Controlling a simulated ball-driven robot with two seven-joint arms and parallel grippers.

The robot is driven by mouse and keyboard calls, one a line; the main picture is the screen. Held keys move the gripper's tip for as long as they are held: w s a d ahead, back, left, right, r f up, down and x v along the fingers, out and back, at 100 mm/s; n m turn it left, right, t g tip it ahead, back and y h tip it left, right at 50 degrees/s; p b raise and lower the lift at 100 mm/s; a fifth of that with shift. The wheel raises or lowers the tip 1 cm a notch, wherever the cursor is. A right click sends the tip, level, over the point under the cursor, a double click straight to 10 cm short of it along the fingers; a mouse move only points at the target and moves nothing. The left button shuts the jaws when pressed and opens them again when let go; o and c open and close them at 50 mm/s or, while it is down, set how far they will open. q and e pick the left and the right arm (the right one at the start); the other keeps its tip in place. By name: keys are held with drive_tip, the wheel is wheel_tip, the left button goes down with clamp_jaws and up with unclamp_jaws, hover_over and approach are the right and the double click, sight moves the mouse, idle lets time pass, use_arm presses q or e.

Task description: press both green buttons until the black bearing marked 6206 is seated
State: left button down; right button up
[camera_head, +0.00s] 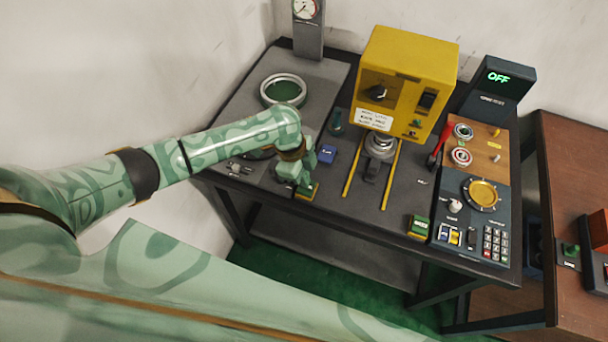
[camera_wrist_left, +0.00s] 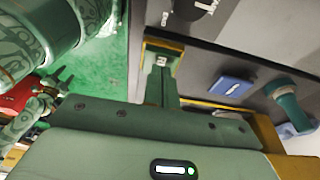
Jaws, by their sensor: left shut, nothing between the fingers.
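A yellow press (camera_head: 432,65) stands at the back of the dark bench, with a sign on its front. Below it is a round grey metal seat (camera_head: 380,148) between two yellow rails. I cannot make out a black bearing marked 6206. One green button box (camera_head: 419,227) with yellow trim stands at the bench's front, right of the rails. My left gripper (camera_head: 305,187) is shut and empty, with its tips at a second yellow-edged box (camera_head: 312,193), largely hidden. I cannot tell whether they touch its button. The left wrist view shows the shut fingers (camera_wrist_left: 164,68). My right gripper (camera_wrist_left: 48,88) appears small there.
A metal ring (camera_head: 283,90) lies behind my forearm. A red lever (camera_head: 437,148) and a keypad panel (camera_head: 495,243) are at right.

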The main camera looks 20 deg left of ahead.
drive_tip(key=shift+f, duration=0.2)
drive_tip(key=shift+r+p, duration=0.4)
drive_tip(key=shift+r, duration=0.15)
